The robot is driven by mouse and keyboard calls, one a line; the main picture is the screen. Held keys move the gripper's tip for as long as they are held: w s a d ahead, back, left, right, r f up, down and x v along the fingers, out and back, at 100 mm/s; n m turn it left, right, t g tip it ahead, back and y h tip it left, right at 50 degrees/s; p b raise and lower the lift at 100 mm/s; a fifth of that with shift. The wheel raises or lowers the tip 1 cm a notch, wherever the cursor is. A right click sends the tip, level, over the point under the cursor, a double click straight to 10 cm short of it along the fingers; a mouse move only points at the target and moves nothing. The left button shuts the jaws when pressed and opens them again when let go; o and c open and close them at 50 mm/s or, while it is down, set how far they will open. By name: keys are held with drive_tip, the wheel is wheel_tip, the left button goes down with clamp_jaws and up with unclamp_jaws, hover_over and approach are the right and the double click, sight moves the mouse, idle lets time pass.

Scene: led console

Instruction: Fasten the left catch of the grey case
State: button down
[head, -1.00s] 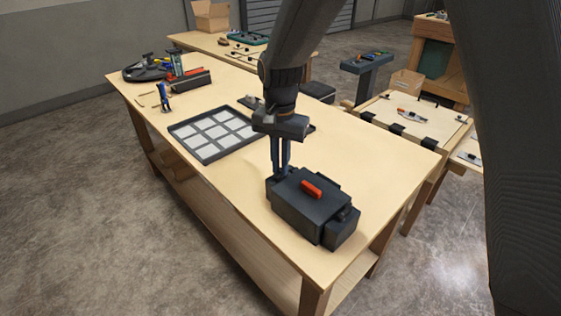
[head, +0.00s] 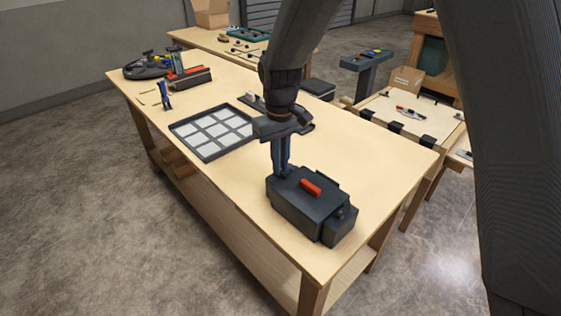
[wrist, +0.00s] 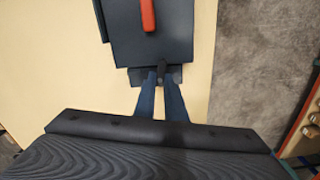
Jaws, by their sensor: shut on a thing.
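The dark grey case (head: 303,208) lies on the near end of the wooden table, with a red handle (head: 311,187) on its top. My gripper (head: 281,172) reaches down at the case's left end, its two blue-grey fingers close together. In the wrist view the fingers of my gripper (wrist: 162,77) are shut on a small dark catch (wrist: 161,67) at the case's edge. The fingers hide part of the catch, so I cannot tell whether it is fastened. The case (wrist: 150,45) fills the upper middle there.
A tray of pale squares (head: 211,133) lies behind the case on the wooden table (head: 371,161). A blue clamp-like tool (head: 166,98) and a black and red box (head: 184,80) stand at the far end.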

drive_tip(key=shift+n, duration=1.2)
drive_tip(key=c, duration=1.8)
unclamp_jaws()
drive_tip(key=shift+r+b, duration=0.95)
drive_tip(key=shift+r, duration=3)
drive_tip(key=s+d+f+m, duration=0.1)
drive_tip(key=d, duration=0.3)
drive_tip(key=s+d+m, duration=0.1)
drive_tip(key=s+d, duration=0.1)
drive_tip(key=d, duration=0.3)
drive_tip(key=s+d+f+m, duration=0.1)
drive_tip(key=d+m, duration=0.1)
drive_tip(key=d, duration=0.2)
drive_tip(key=shift+s+d+f+t, duration=0.3)
drive_tip(key=shift+s+d, duration=0.05)
drive_tip(key=s+d+f+m, duration=0.1)
drive_tip(key=s+d, duration=0.2)
drive_tip(key=s+d+f+m, duration=0.1)
drive_tip(key=s+d+m, duration=0.1)
drive_tip(key=s+d, duration=0.2)
drive_tip(key=s+d+f+m, duration=0.1)
drive_tip(key=s+d+m, duration=0.1)
drive_tip(key=s+d, duration=0.1)
drive_tip(key=shift+s+d+f+t, duration=0.35)
drive_tip(key=shift+d+t, duration=0.05)
drive_tip(key=shift+d, duration=0.25)
